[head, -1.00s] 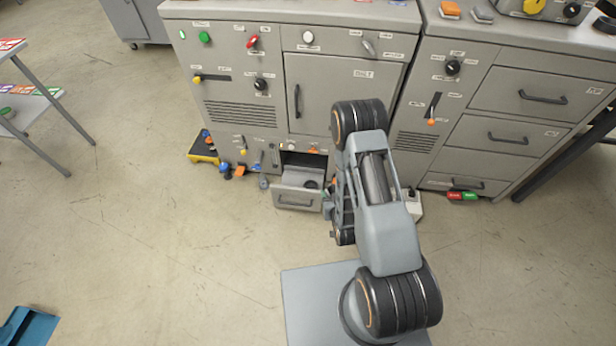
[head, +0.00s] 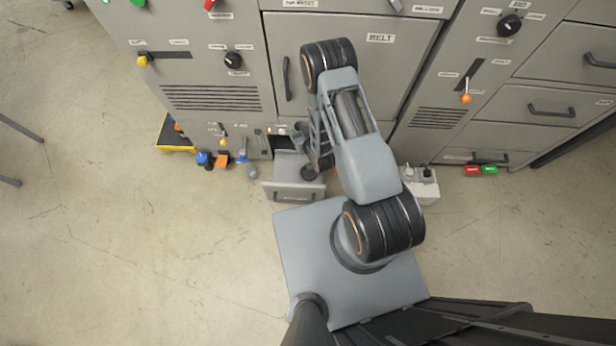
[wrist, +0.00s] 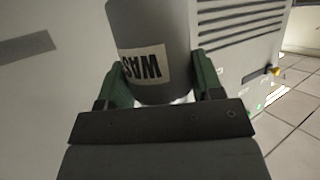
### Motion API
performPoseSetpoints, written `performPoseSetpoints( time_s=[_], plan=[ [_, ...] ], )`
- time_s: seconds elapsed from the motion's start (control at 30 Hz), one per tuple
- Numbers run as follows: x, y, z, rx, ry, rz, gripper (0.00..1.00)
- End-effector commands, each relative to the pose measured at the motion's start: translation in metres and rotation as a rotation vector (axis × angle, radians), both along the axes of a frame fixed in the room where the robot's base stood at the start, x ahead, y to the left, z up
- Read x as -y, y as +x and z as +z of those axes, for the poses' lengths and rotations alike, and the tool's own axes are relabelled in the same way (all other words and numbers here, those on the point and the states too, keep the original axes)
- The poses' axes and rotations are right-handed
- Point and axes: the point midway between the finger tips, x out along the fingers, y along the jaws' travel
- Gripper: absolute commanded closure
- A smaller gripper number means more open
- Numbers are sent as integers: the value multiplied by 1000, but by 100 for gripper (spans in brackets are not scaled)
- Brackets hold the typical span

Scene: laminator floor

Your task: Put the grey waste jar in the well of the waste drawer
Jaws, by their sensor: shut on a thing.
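The grey waste jar (wrist: 150,25) fills the top middle of the wrist view, with a white label on it that reads "WAS" and runs out of sight. My gripper (wrist: 158,78) is shut on it, with a green finger on each side. The waste drawer (head: 294,191) is pulled out low on the cabinet in the head view. A dark round spot (head: 308,172) in it looks like the well. My arm stands just right of the drawer and hides my gripper, so I cannot tell how the jar sits relative to the well.
The grey cabinet (head: 380,75) stands close in front. A yellow-edged tray (head: 175,135) and small blue and orange items (head: 221,158) lie left of the drawer. A light box (head: 420,188) and red and green blocks (head: 480,170) are right.

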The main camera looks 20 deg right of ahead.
Motion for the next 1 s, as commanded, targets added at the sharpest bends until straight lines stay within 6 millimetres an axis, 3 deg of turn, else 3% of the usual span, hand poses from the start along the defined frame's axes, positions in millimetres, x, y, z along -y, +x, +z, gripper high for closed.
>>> performPoseSetpoints(
  time_s=[0.03,0.2,0.4,0.6,0.8,1.0],
  plan=[
    [-8,12,-48,4,-1,38,66],
    [-33,45,-129,3,0,173,66],
    [-58,74,-208,2,-1,311,66],
    [-74,93,-259,2,0,407,66],
    [-81,102,-282,2,0,454,66],
    [-61,94,-299,-4,1,464,66]
  ],
)
